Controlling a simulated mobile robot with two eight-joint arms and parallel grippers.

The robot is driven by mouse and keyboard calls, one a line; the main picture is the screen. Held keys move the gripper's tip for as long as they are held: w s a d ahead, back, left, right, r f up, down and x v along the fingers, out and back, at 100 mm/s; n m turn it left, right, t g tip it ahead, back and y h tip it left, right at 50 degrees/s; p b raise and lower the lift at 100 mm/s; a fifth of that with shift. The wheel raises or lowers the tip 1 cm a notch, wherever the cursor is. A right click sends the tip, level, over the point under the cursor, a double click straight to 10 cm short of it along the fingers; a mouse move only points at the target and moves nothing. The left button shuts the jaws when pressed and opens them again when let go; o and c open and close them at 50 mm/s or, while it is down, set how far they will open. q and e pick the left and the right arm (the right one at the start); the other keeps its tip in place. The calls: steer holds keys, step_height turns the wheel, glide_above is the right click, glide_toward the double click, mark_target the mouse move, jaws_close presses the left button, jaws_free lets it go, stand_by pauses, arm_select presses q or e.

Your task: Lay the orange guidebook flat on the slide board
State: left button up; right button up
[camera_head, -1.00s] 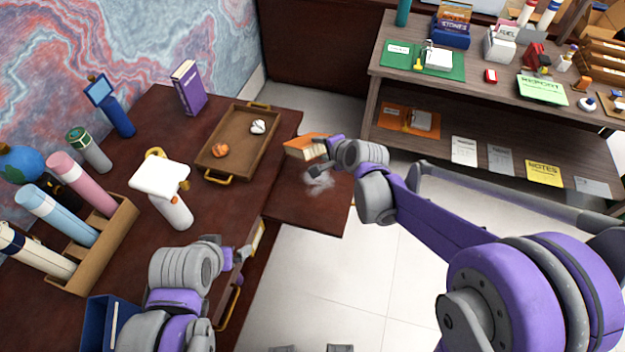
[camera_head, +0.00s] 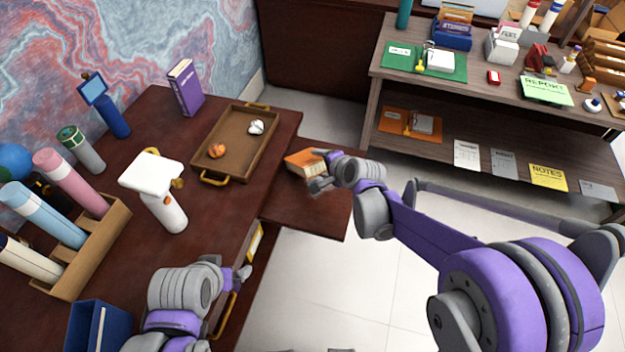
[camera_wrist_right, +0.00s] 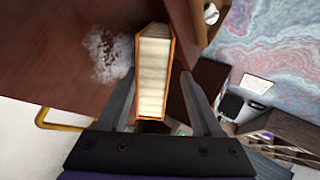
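The orange guidebook (camera_head: 303,163) is at the far part of the slide board (camera_head: 300,215), which extends from the desk's right side. It looks lower and flatter there, but I cannot tell if it rests fully on the board. In the right wrist view the guidebook (camera_wrist_right: 153,75) shows its pale page edges between my right gripper's fingers (camera_wrist_right: 160,95). Gaps show beside the book, so the fingers look open around it. In the head view my right gripper (camera_head: 318,170) is beside the book. My left gripper (camera_head: 244,274) is by the desk's front edge; its fingers are too small to read.
A wooden tray (camera_head: 238,150) with crumpled balls lies on the desk left of the board. A pale grey smudge (camera_wrist_right: 107,55) marks the board beside the book. A purple book (camera_head: 186,88) stands behind. A shelf unit (camera_head: 480,110) stands at the right.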

arm_select(q)
steer(key=shift+w+r+p, duration=0.2)
steer(key=shift+r+p, duration=0.25)
steer(key=shift+r, duration=0.2)
steer(key=shift+w+r+p, duration=0.25)
steer(key=shift+r+p, duration=0.25)
steer(key=shift+r, duration=0.1)
steer(key=shift+w+r+p, duration=0.2)
steer(key=shift+r+p, duration=0.25)
steer(key=shift+r, duration=0.2)
arm_select(e)
steer(key=v, duration=0.8)
arm_select(q)
steer(key=w+r+t+p, duration=0.1)
steer(key=w+r+p, duration=0.2)
steer(key=r, duration=0.3)
steer(key=shift+w+r+p, duration=0.25)
steer(key=shift+w+p, duration=0.1)
steer(key=shift+p, duration=0.35)
arm_select(e)
step_height(320, 180, up, 8)
steer(key=s+d, duration=0.1)
steer(key=shift+s, duration=0.35)
arm_select(q)
steer(key=shift+s, duration=0.1)
arm_select(e)
steer(key=shift+s+d+f, duration=0.1)
